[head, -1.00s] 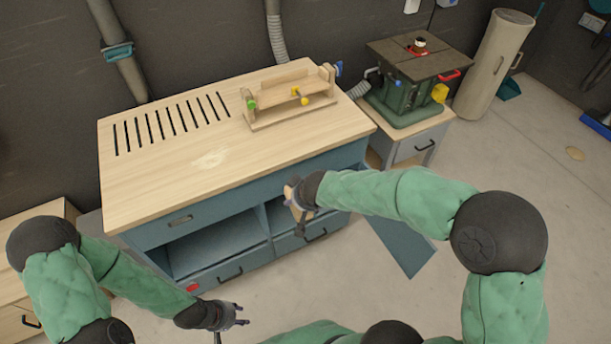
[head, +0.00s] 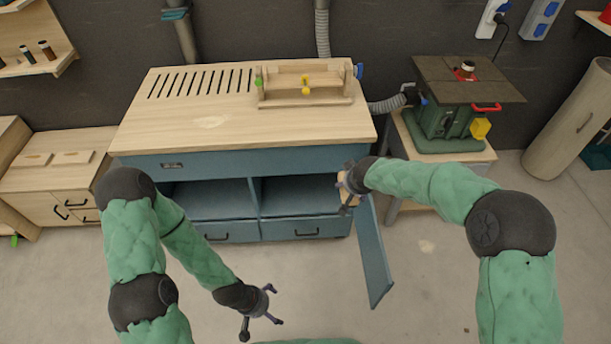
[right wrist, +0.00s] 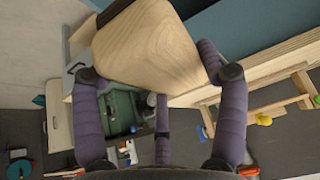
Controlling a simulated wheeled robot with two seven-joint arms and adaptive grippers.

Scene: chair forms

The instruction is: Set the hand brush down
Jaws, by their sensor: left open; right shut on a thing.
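My right gripper (head: 350,188) is shut on the hand brush (head: 343,182), in front of the right end of the workbench (head: 290,122), below its top. In the right wrist view the brush (right wrist: 150,45) is a pale wooden block between the purple fingers, with a dark strip at its upper left edge. Its bristles are not clearly visible. The bench's wooden edge runs close beside it there. My left gripper (head: 260,312) is open and empty, low over the floor in front of the bench. A pale dusty patch (head: 210,122) lies on the bench top.
A wooden jig (head: 304,88) stands at the bench's back right; slots lie at the back left. The front top is clear. Open shelves (head: 215,199) lie below, with an open door (head: 373,255) at right. A green machine (head: 450,125) stands on a cabinet at right.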

